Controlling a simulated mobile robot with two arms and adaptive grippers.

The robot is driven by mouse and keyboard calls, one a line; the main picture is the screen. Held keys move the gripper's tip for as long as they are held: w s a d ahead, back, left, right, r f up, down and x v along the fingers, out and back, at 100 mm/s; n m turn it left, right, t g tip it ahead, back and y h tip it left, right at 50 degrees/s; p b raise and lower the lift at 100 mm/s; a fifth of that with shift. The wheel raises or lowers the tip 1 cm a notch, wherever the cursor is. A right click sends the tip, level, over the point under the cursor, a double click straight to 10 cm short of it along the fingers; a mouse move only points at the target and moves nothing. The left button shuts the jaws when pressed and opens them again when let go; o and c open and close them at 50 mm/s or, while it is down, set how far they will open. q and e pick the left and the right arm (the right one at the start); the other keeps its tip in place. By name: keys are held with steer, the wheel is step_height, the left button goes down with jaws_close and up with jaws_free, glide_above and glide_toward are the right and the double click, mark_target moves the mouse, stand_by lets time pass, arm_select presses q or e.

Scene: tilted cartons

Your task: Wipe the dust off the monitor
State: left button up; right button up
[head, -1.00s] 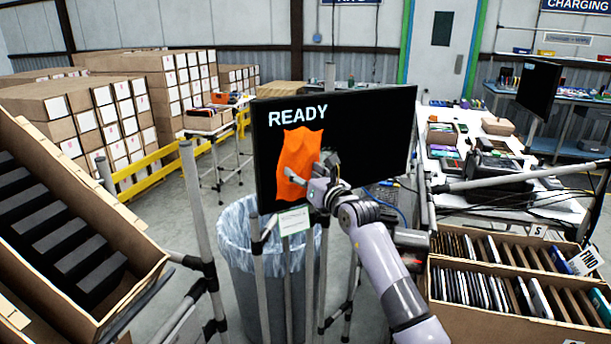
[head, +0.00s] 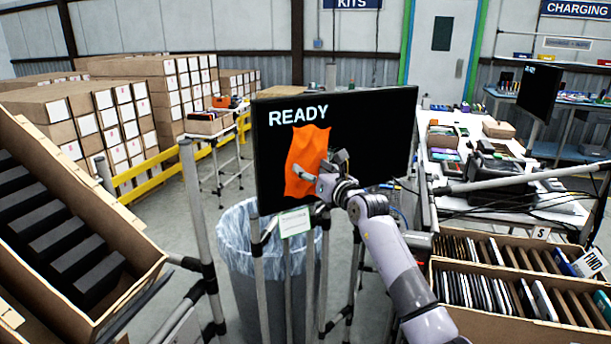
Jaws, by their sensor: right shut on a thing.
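The monitor (head: 385,130) stands in the middle of the head view, with a black screen and the word READY at its upper left. An orange cloth (head: 308,155) lies up against the left-centre part of the screen. My right gripper (head: 318,178) is shut on the cloth at its lower right, in front of the screen. The gripper and arm hide part of the screen's lower edge. I cannot make out dust on the visible screen. My left gripper is not in view.
A bin with a clear liner (head: 238,240) stands below the monitor among grey frame posts. A tilted carton (head: 140,262) with black blocks is at left. A tilted carton of slim items (head: 480,318) is at lower right. A cluttered white table (head: 450,205) stands behind it.

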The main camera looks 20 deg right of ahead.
mark_target(321, 164)
steer(key=shift+w+d, duration=0.1)
steer(key=shift+d, duration=0.55)
steer(key=shift+w+d+b, duration=0.25)
steer(key=shift+d+b, duration=0.45)
steer(key=shift+d, duration=0.3)
steer(key=shift+w+d+b, duration=0.25)
steer(key=shift+d+b, duration=0.4)
steer(key=shift+d, duration=0.3)
steer(key=d+b, duration=0.2)
steer(key=d, duration=0.1)
steer(key=shift+w+f, duration=0.1)
steer(key=shift+w, duration=0.2)
steer(key=a+p, duration=0.1)
steer(key=p, duration=0.2)
steer(key=a+p, duration=0.2)
steer(key=p, duration=0.1)
steer(key=s+a+p, duration=0.1)
steer(key=a+p, duration=0.1)
steer(key=p, duration=0.1)
steer(key=shift+r, duration=0.35)
steer(key=shift+s+a+p, duration=0.2)
steer(key=shift+a+p, duration=0.55)
steer(key=shift+p, duration=0.4)
steer(key=shift+a+f+p, duration=0.15)
steer(key=shift+a+p, duration=0.2)
